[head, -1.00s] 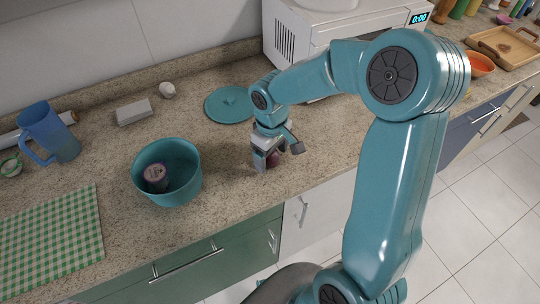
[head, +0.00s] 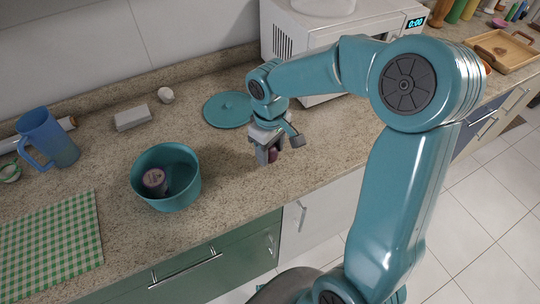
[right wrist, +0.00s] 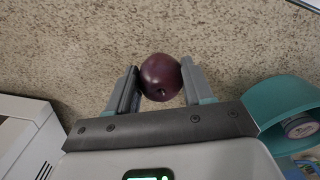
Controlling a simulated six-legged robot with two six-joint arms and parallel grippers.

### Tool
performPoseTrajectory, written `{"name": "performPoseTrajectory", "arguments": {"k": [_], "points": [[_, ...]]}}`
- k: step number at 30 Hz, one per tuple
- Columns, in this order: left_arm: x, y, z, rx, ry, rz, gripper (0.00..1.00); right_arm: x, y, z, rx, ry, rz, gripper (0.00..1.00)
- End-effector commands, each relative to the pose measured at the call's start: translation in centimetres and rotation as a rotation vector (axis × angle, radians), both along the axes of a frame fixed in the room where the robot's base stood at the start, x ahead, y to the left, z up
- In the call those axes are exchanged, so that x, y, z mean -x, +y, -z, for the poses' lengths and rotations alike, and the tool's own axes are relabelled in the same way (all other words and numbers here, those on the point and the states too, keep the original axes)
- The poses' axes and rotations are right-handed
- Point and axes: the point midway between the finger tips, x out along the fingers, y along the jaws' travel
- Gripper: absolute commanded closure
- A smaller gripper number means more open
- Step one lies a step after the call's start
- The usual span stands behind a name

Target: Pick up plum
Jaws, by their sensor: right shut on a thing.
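The plum (right wrist: 161,77) is dark purple and round. In the right wrist view it sits between the two fingers of my right gripper (right wrist: 160,88), which touch it on both sides. In the head view my right gripper (head: 268,156) points down over the counter, right of the teal pot, and only a small dark part of the plum (head: 273,154) shows between its fingers. I cannot tell clearly whether the plum is clear of the counter. My left gripper is not in view.
A teal pot (head: 191,186) with a small can (head: 155,182) inside stands to the left. A teal lid (head: 229,109) lies behind the gripper, near a white microwave (head: 284,42). A blue jug (head: 58,146) and green checked cloth (head: 50,240) are at left. The counter between pot and gripper is clear.

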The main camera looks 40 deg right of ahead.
Motion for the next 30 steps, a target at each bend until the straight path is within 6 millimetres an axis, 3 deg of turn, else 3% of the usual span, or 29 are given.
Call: {"name": "performPoseTrajectory", "arguments": {"k": [9,15,23,30], "points": [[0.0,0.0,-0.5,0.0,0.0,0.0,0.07,-0.1,0.0,-10.0,0.0,-0.008,0.0,0.8],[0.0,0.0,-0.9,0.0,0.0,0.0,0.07,-0.1,0.1,-14.3,-0.001,-0.004,-0.001,0.8],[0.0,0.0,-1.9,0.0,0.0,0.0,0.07,-0.7,1.1,-16.9,-0.001,0.0,-0.004,0.8],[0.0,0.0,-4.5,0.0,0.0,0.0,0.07,-3.2,5.1,-18.1,-0.001,0.001,-0.007,0.8]]}}
